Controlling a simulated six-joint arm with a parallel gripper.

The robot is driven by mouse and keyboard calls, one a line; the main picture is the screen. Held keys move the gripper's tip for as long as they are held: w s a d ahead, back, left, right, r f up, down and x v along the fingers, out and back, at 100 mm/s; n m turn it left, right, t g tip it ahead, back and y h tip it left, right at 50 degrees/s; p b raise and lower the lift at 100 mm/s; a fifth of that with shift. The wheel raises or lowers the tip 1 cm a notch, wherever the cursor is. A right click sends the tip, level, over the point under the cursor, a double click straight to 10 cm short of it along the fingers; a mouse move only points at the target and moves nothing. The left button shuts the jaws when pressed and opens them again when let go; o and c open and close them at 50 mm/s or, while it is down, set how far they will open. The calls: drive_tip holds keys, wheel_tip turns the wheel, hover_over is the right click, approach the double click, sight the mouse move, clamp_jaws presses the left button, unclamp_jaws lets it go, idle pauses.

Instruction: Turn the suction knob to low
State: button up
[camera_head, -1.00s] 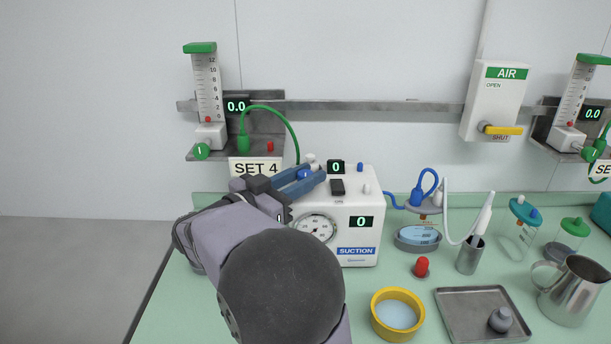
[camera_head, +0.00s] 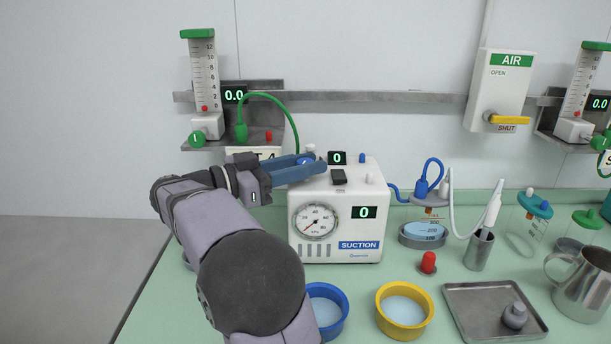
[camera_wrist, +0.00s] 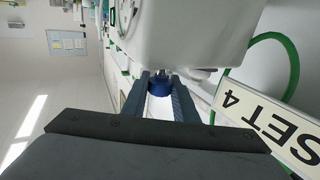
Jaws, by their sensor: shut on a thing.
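The white suction unit (camera_head: 335,225) stands on the green counter against the wall. Its front has a round gauge and a display reading 0, and a second display (camera_head: 337,158) on top also reads 0. The blue suction knob (camera_head: 306,160) is at the top left of the unit, mostly covered by my fingers. My gripper (camera_head: 312,167) reaches in from the left at knob height, with its blue fingers shut on the knob. In the wrist view the blue knob (camera_wrist: 160,86) sits between the two fingertips (camera_wrist: 160,92), beside the white housing. The knob's marks are hidden.
A black switch (camera_head: 339,177) and small pegs are on the unit's top. A green hose (camera_head: 270,108) arches behind my gripper. Blue (camera_head: 326,308) and yellow (camera_head: 404,310) bowls, a red-topped item (camera_head: 428,262) and a steel tray (camera_head: 462,298) occupy the counter's front and right.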

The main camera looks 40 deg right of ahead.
drive_tip(key=shift+m+g+y, duration=0.7)
drive_tip(key=shift+m+g, duration=0.5)
drive_tip(key=shift+g, duration=0.6)
drive_tip(key=o, duration=1.1)
drive_tip(key=shift+c, duration=0.2)
drive_tip(key=p+v, duration=0.6)
drive_tip(key=p, duration=0.2)
drive_tip(key=shift+w+r+p, duration=0.3)
drive_tip(key=shift+w+p, duration=0.1)
drive_tip(key=shift+w, duration=0.1)
